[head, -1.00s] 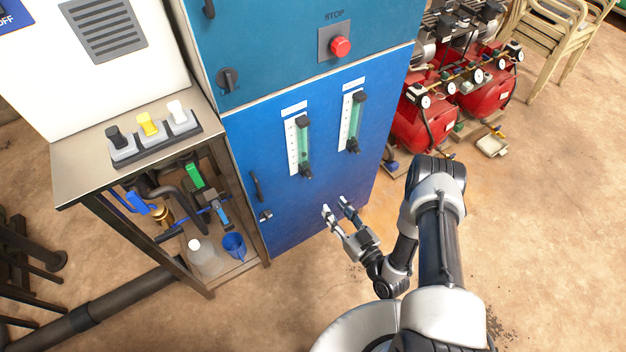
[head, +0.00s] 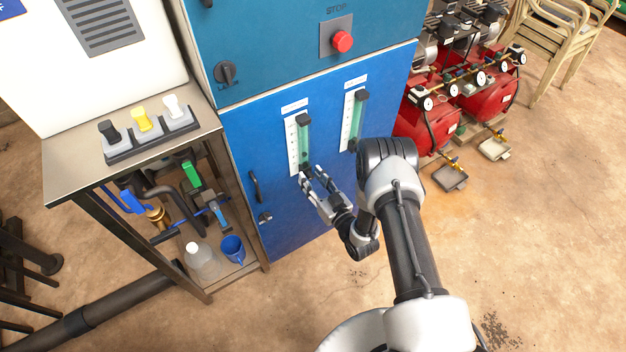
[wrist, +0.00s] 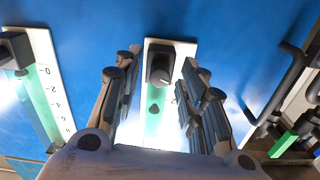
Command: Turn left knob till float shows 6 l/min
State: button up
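The left flowmeter (head: 304,135) has a green tube and a white scale on the blue cabinet. Its black left knob (wrist: 159,68) is in the middle of the wrist view, and my fingers mostly cover it in the head view. A small dark float (wrist: 154,108) shows in the green tube near the 2 mark; its exact reading is unclear. My gripper (head: 311,173) is open, with one finger on each side of the knob in the wrist view (wrist: 160,57). I see gaps between fingers and knob and cannot tell any contact.
The right flowmeter (head: 354,118) is beside it, and its knob (wrist: 12,50) shows at the wrist view's left. A red stop button (head: 343,41) and a rotary switch (head: 226,73) are above. A black door handle (head: 256,186) is to the left.

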grip_shut()
dwell(0.3)
jog(key=shift+n, duration=0.6)
jog(key=n, duration=0.4)
jog(key=n+b, duration=0.1)
jog(key=n, duration=0.3)
jog(key=shift+n, duration=0.3)
jog(key=n, duration=0.4)
jog(key=shift+a+n, duration=0.1)
jog(key=shift+n, duration=0.2)
jog(key=shift+n+b, duration=0.3)
jog(key=shift+n, duration=1.9)
